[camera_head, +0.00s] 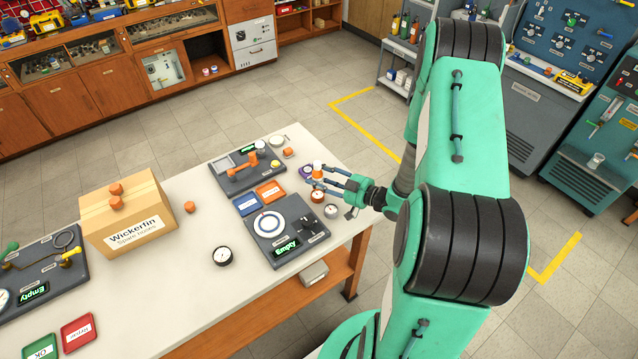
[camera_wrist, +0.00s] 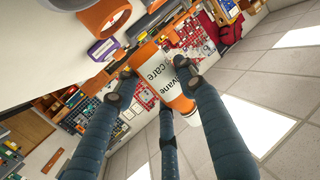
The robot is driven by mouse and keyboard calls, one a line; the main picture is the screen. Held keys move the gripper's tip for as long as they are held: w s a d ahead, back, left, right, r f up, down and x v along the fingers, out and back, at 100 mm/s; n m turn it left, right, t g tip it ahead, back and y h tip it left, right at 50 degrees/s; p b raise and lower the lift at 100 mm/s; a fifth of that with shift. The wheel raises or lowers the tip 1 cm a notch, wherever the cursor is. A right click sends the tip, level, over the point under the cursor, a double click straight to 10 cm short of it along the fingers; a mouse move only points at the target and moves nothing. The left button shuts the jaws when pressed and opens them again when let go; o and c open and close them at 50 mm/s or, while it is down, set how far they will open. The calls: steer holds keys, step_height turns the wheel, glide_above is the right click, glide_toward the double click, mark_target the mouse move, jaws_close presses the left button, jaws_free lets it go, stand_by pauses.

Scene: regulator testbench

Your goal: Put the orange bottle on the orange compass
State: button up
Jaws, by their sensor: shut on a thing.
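The orange bottle (camera_wrist: 164,78) has a white label with dark lettering. My gripper (camera_wrist: 163,85) is shut on it, with fingers on both sides of the bottle in the wrist view. In the head view the bottle (camera_head: 318,168) shows small at the fingertips of my gripper (camera_head: 317,175), over the right end of the table. The orange compass (camera_head: 317,196) is a small round orange thing just below the fingers in that picture. A large orange ring (camera_wrist: 104,18), seemingly the compass, shows beside the bottle in the wrist view. The bottle appears apart from it.
A white-faced gauge (camera_head: 331,211) is near the orange compass. A dark testbench panel (camera_head: 282,246), orange and blue trays and a cardboard box (camera_head: 152,204) stand on the table (camera_head: 195,265). The table's right edge is close.

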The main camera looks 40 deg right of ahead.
steer(key=shift+f+b, duration=0.3)
steer(key=shift+f, duration=1.3)
steer(key=shift+f, duration=0.15)
steer(key=o, duration=1.2)
steer(key=shift+o, duration=0.2)
steer(key=shift+r, duration=0.2)
steer(key=shift+p+v, duration=0.65)
steer(key=shift+v, duration=5.35)
steer(key=shift+f, duration=0.1)
